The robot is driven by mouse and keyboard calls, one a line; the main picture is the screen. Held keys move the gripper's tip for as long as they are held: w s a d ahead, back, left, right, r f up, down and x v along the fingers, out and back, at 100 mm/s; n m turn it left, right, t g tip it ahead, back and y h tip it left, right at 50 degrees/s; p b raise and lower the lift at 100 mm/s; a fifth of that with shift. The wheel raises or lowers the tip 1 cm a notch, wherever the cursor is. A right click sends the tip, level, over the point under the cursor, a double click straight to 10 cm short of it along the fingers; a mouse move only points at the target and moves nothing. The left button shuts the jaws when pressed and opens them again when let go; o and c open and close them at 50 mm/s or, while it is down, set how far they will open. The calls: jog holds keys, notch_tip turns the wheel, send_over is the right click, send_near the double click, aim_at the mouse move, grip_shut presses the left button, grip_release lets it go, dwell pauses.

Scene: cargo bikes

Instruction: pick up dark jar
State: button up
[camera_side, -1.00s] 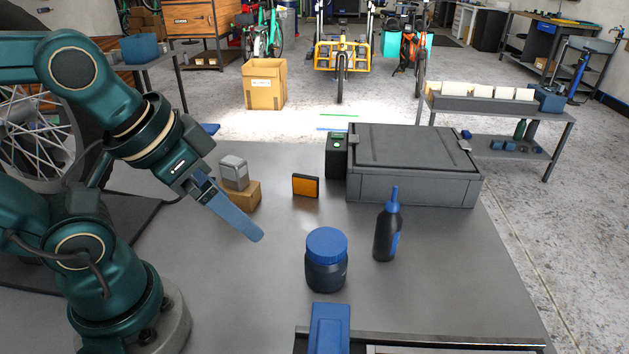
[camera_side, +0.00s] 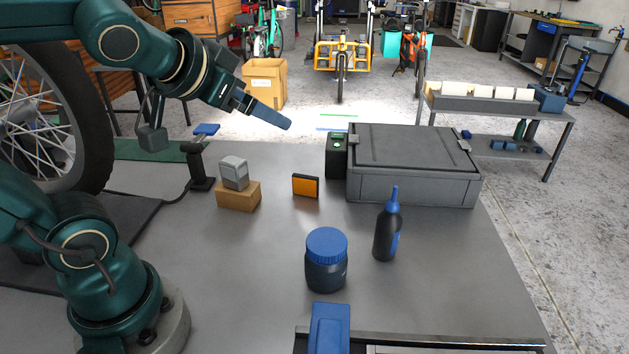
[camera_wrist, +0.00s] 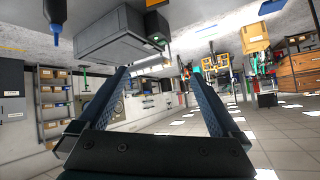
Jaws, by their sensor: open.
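The dark jar (camera_side: 326,274) stands upright on the grey table, with a blue screw lid on top. It is near the front middle of the side view. My gripper (camera_side: 288,126) is raised high above the back of the table, up and to the left of the jar and well apart from it. In the wrist view my gripper (camera_wrist: 165,80) shows two spread fingers with nothing between them. The jar cannot be made out in the wrist view.
A dark bottle with blue nozzle (camera_side: 386,232) stands right of the jar. Behind are a grey case (camera_side: 412,188), a black-green box (camera_side: 336,158), an orange block (camera_side: 305,186) and a cardboard box (camera_side: 238,196) bearing a grey block (camera_side: 234,172). A blue object (camera_side: 329,328) lies in front.

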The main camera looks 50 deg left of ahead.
jog(key=w+a+r+m+t, duration=0.1)
jog(key=w+r+m+t, duration=0.1)
jog(key=w+r+t, duration=0.3)
jog(key=m+g+h, duration=0.5)
jog(key=m+h, duration=0.3)
jog(key=h, duration=0.7)
send_over(346, 243)
jog(key=s+a, duration=0.4)
notch_tip(346, 243, down, 8)
jog(key=f, duration=1.4)
jog(key=shift+w+d+f, duration=0.2)
jog(key=shift+w+f, duration=0.15)
jog(key=shift+x, duration=2.55)
jog(key=shift+w+a+f, duration=0.1)
jog(key=c, duration=1.4)
